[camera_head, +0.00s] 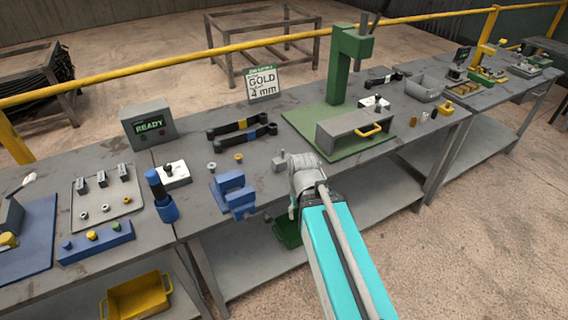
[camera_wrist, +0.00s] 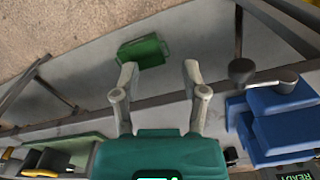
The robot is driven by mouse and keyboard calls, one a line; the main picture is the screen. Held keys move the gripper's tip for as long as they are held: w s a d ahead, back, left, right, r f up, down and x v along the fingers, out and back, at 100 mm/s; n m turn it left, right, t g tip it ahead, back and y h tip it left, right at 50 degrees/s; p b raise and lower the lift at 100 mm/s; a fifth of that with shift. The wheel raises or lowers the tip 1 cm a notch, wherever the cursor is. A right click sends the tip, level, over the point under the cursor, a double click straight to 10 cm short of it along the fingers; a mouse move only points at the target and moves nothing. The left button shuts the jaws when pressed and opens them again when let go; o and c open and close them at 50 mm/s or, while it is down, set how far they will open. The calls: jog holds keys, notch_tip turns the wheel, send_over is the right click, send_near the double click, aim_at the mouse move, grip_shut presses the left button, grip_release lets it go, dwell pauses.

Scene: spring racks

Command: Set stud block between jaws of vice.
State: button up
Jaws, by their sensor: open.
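The blue vice (camera_head: 234,194) stands at the front edge of the middle bench. In the wrist view the vice (camera_wrist: 285,125) is at the right, with its grey handle (camera_wrist: 262,76) toward the fingers. A small grey block with a raised peg (camera_head: 280,162), which looks like the stud block, stands on the bench right of the vice, beside my wrist. I cannot make it out in the wrist view. My gripper (camera_wrist: 158,75) is open, with nothing between its fingers.
A green bin (camera_wrist: 143,51) lies below the bench edge. A green press (camera_head: 345,65) with a grey housing (camera_head: 355,128) stands to the right. Black strap-like parts (camera_head: 242,131), a READY box (camera_head: 148,124) and a blue cylinder (camera_head: 161,194) are behind or left of the vice.

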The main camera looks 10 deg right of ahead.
jog(key=shift+d, duration=0.1)
notch_tip(320, 180, up, 12)
jog(key=m+p, duration=1.2)
jog(key=m, duration=0.3)
send_over(283, 159)
jog(key=shift+w+a+r, duration=0.1)
jog(key=shift+w+a, duration=0.1)
notch_tip(283, 159, down, 9)
jog(key=b, duration=0.8)
jog(key=shift+r, duration=0.2)
